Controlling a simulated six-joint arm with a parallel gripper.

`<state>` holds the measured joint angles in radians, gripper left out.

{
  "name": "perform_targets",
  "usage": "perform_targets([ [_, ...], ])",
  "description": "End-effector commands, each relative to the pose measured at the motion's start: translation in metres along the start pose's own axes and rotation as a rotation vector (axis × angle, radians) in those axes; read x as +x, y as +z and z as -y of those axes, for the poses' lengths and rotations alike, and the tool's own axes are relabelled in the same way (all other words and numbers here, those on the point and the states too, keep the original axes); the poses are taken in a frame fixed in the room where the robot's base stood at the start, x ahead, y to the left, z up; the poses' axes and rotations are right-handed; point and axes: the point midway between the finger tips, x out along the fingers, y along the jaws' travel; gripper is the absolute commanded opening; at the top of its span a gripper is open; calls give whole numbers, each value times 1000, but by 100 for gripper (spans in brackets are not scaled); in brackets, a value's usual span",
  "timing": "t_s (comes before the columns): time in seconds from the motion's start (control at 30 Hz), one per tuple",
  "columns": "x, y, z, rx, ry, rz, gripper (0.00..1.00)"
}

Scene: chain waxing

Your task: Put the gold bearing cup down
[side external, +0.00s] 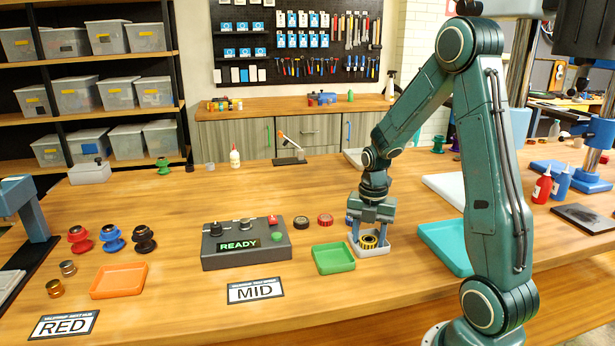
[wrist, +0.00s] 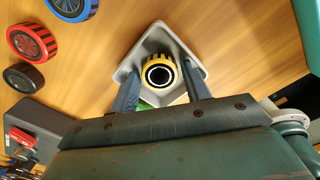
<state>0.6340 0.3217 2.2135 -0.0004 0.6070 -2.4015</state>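The gold bearing cup (side external: 368,241), round with black ribs and a dark centre, sits in a small light grey tray (side external: 384,251) right of the green tray. In the wrist view the gold cup (wrist: 160,75) lies between my two fingers, inside the grey tray (wrist: 160,36). My gripper (side external: 371,236) points down over the tray with its fingers on either side of the cup. In the wrist view the fingers (wrist: 160,84) are spread, with narrow gaps beside the cup. The cup's underside is hidden.
A green tray (side external: 333,259) and a control box reading READY (side external: 245,243) stand to the left. Black (side external: 300,222), red (side external: 325,220) and partly hidden blue (wrist: 72,8) round parts lie behind. A teal tray (side external: 446,254) is close on the right. An orange tray (side external: 119,281) is far left.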

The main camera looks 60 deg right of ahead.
Motion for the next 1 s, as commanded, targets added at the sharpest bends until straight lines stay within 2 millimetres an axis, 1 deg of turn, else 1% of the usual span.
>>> perform_targets([
  [0.27,-1,0,0,0,0,0,47],
  [0.47,-10,1,-1,0,2,2,47],
  [0.67,-32,1,-1,0,3,4,47],
  [1.0,-87,1,-1,0,4,4,47],
])
